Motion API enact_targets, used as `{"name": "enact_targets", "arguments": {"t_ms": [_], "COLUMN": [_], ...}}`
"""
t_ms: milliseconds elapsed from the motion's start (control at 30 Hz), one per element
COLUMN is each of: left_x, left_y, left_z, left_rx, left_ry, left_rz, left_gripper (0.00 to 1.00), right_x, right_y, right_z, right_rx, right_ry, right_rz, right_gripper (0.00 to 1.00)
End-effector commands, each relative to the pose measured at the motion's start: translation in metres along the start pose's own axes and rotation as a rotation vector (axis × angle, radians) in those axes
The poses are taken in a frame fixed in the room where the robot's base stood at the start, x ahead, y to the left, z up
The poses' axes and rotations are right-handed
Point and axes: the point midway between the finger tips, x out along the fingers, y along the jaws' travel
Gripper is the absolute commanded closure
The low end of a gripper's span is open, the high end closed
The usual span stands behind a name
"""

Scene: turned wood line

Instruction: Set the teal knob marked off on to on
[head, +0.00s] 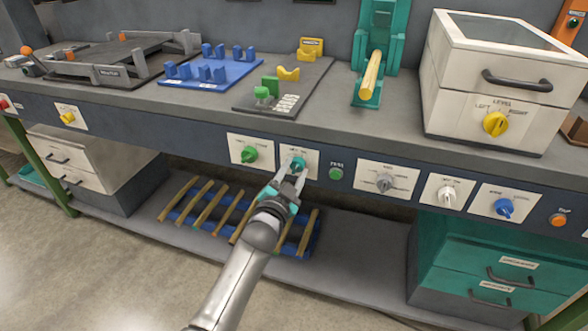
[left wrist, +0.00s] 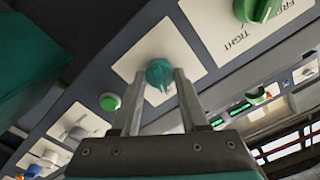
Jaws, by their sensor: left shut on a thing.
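The teal knob (head: 298,164) sits on a white plate (head: 313,159) on the bench's front panel. In the left wrist view the teal knob (left wrist: 159,74) shows between the fingertips. My left gripper (head: 293,168) reaches it from below and in front, and its fingers (left wrist: 158,84) are shut on the knob. The knob's pointer is partly hidden by the fingers, and the plate's lettering is too small or covered to read. My right gripper is in neither view.
Beside it on the panel are a green knob (head: 250,154) to the left and a green button (head: 336,174) to the right. Grey, white and blue knobs follow further right. Below, a blue rack (head: 313,240) holds several wooden rods on the lower shelf.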

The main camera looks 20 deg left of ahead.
Motion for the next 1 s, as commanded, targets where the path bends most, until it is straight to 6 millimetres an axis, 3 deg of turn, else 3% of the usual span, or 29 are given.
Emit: {"name": "enact_targets", "arguments": {"t_ms": [567,600,833,1000], "left_x": [0.0000,0.0000,0.0000,0.0000], "left_y": [0.0003,0.0003,0.0002,0.0000], "left_z": [0.0004,0.0004,0.0003,0.0002], "left_rx": [0.036,0.036,0.034,0.033], "left_ry": [-0.001,-0.001,-0.001,0.000], "left_rz": [0.001,0.001,0.000,0.000], "left_gripper": [1.00,0.53,0.27,0.26], "right_x": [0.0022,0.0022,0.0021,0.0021], "right_y": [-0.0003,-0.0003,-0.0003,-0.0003], "right_z": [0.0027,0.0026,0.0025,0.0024], "right_rx": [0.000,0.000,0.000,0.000], "right_ry": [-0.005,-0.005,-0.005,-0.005], "right_rz": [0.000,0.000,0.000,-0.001], "right_gripper": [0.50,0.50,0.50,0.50]}}
